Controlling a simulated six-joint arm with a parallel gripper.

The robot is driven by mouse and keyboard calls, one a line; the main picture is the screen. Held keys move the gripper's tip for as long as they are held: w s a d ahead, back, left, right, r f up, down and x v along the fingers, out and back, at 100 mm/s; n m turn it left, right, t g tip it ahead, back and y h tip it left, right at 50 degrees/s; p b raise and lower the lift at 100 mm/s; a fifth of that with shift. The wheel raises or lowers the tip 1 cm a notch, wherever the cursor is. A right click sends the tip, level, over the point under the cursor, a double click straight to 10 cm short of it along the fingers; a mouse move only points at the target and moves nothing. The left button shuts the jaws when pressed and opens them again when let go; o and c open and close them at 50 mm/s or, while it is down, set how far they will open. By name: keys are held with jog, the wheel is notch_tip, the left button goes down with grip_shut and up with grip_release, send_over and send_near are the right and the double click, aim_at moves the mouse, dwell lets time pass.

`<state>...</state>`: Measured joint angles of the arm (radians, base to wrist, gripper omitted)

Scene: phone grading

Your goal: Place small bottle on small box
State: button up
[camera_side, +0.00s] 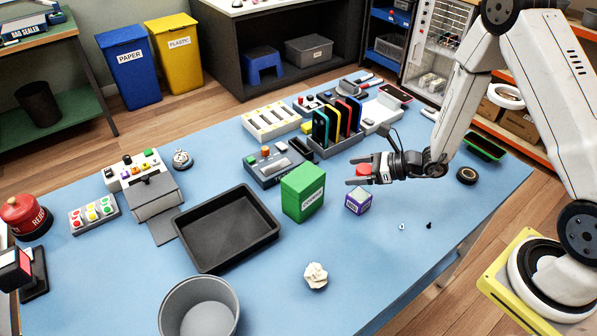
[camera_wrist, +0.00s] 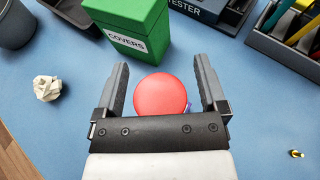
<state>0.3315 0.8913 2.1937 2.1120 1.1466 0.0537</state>
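A red round thing (camera_side: 363,170), which I take to be the small bottle, is between the two fingers of my gripper (camera_side: 358,171). In the wrist view its round red top (camera_wrist: 160,96) shows between my fingertips (camera_wrist: 162,85), with a gap on each side, so my gripper is open around it. The small box (camera_side: 358,201), purple and white, stands on the table just below my gripper. The near finger hides the bottle's lower part, so I cannot tell whether it touches the box. In the wrist view only a purple-blue bit of the box shows beside the red top.
A green COVERS box (camera_side: 303,191) stands close left of my gripper. A black tray (camera_side: 228,226) and a grey bin (camera_side: 199,307) lie farther left. A crumpled paper (camera_side: 316,275) is in front. Behind is a rack (camera_side: 337,131) of coloured phones. The table's front right is mostly clear.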

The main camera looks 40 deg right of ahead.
jog(key=shift+r, duration=0.1)
jog(key=shift+d+r, duration=0.1)
jog(key=v, duration=1.2)
dwell(0.7)
jog(key=s+a+r+n+g+h, duration=0.1)
jog(key=s+a+n+g+h, duration=0.1)
jog(key=s+a+n+g, duration=0.5)
jog(key=s+a+n+g+h, duration=0.15)
jog(key=n+g, duration=0.25)
jog(key=n, duration=0.7)
jog(key=w+r+n+t+h, duration=0.1)
jog(key=n, duration=0.2)
jog(key=w+d+r+n+t+h, duration=0.1)
jog(key=r+n+h, duration=0.1)
jog(key=n, duration=0.1)
jog(key=w+r+n+t+h, duration=0.1)
jog(key=n+h, duration=0.1)
jog(key=n, duration=0.2)
jog(key=shift+d+r, duration=0.25)
